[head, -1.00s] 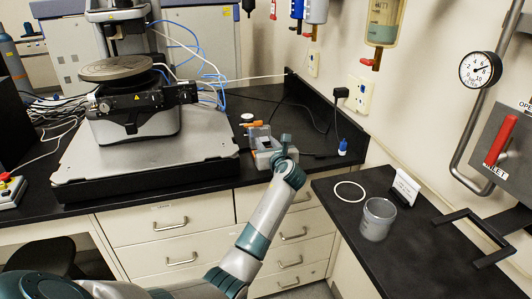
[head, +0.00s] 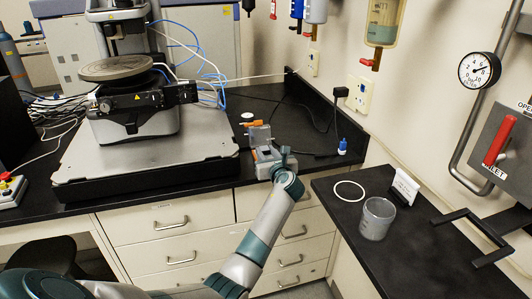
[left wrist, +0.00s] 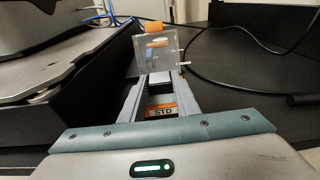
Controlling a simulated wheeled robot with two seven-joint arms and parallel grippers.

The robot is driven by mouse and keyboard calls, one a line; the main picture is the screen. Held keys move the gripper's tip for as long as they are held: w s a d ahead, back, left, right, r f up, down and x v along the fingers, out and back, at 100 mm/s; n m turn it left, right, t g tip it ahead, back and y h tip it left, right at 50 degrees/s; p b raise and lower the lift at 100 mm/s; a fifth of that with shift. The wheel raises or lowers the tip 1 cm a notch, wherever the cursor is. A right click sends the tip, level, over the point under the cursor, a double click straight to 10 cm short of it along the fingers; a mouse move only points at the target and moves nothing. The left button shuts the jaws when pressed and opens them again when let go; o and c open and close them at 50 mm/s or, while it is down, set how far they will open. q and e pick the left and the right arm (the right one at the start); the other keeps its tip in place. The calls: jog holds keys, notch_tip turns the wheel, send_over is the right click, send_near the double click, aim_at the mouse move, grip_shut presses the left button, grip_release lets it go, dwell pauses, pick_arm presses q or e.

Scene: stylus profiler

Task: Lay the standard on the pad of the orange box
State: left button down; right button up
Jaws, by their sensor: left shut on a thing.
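The box (head: 259,134) stands on the dark bench right of the profiler, with its lid raised and an orange tab at the top. In the left wrist view the clear upright lid (left wrist: 150,55) shows beyond my fingers. My left gripper (head: 277,153) is at the near side of the box, its fingers reaching toward it. My right gripper is not in view.
The profiler (head: 130,110) on its grey slab stands left of the box. A blue-capped bottle (head: 342,146) and black cables lie to the right. The lower bench holds a white ring (head: 349,191), a glass beaker (head: 377,218) and a white card (head: 405,185).

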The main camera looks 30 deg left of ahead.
pick_arm(q)
jog(key=shift+f, duration=0.5)
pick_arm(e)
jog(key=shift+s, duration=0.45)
